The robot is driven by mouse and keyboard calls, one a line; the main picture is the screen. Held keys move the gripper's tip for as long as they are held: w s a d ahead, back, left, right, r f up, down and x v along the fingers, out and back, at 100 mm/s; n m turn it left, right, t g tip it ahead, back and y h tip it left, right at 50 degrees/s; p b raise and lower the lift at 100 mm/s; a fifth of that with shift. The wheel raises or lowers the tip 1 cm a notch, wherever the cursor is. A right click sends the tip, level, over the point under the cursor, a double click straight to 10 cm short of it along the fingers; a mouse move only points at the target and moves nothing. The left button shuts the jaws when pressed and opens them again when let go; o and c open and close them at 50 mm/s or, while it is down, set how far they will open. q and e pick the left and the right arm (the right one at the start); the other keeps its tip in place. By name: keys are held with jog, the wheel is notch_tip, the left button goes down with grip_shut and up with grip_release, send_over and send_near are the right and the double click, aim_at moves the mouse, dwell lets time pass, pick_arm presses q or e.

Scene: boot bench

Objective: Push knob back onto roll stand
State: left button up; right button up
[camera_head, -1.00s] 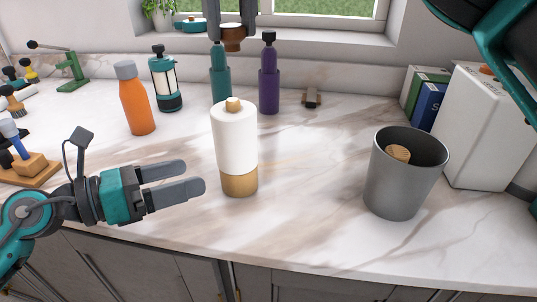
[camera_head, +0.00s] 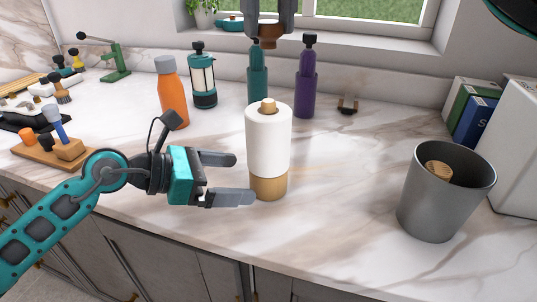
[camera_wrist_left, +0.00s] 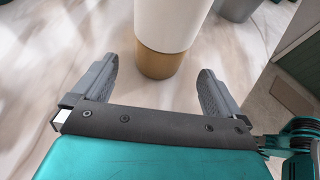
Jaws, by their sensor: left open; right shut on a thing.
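The roll stand has a white roll (camera_head: 268,142), a round wooden base (camera_head: 270,187) and a bare wooden peg (camera_head: 268,105) on top. It stands upright on the counter. My right gripper (camera_head: 270,22) is shut on a brown knob (camera_head: 270,38), held up near the window, above and apart from the peg in the picture. My left gripper (camera_head: 245,178) is open, low at the left of the wooden base. In the left wrist view the base (camera_wrist_left: 160,62) stands ahead of and between the two spread fingers, and the roll's top is out of frame.
A grey bin (camera_head: 440,205) with a wooden piece inside stands at the right. Counter between stand and bin is clear.

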aim_at(268, 179)
pick_arm(q)
jog(key=x, duration=0.8)
jog(key=shift+f, duration=0.1)
jog(key=shift+c, duration=0.4)
jog(key=c, duration=1.3)
jog(key=shift+c, duration=0.3)
pick_arm(e)
jog(key=shift+f, duration=2.5)
